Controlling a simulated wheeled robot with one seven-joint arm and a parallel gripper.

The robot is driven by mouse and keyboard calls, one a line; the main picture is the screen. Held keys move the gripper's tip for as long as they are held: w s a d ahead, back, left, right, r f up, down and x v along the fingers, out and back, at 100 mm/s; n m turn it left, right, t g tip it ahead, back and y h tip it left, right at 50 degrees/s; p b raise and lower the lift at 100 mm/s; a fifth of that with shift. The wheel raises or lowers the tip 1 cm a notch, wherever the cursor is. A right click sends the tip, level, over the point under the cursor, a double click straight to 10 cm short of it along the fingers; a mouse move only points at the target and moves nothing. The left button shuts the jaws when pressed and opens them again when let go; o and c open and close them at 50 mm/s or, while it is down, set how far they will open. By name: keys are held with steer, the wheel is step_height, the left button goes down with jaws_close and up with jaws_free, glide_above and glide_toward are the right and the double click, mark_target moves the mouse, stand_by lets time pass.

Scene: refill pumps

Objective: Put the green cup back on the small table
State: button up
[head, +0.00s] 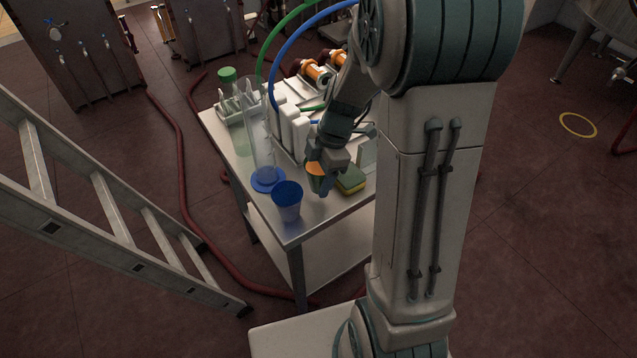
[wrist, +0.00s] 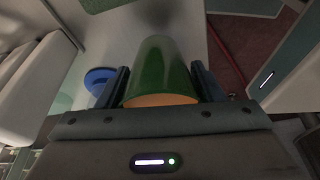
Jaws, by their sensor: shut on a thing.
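The green cup (head: 316,183) has an orange inside. In the head view it is partly hidden by my gripper (head: 325,178), which is over the front part of the small table (head: 318,212). In the wrist view the green cup (wrist: 160,68) lies between the two fingers of my gripper (wrist: 160,84), with its orange end towards the palm. The gripper is shut on it. I cannot tell whether the cup's base touches the tabletop.
A blue cup (head: 287,203) stands near the table's front corner. A clear cylinder on a blue base (head: 268,180) stands behind it. A green-and-yellow sponge (head: 350,180) lies right of the gripper. A ladder (head: 110,205) stands at the left. Bare tabletop shows between cup and sponge.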

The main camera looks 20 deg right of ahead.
mark_target(319, 186)
steer(key=shift+f, duration=2)
steer(key=shift+f, duration=0.1)
steer(key=shift+f, duration=0.1)
steer(key=o, duration=1.2)
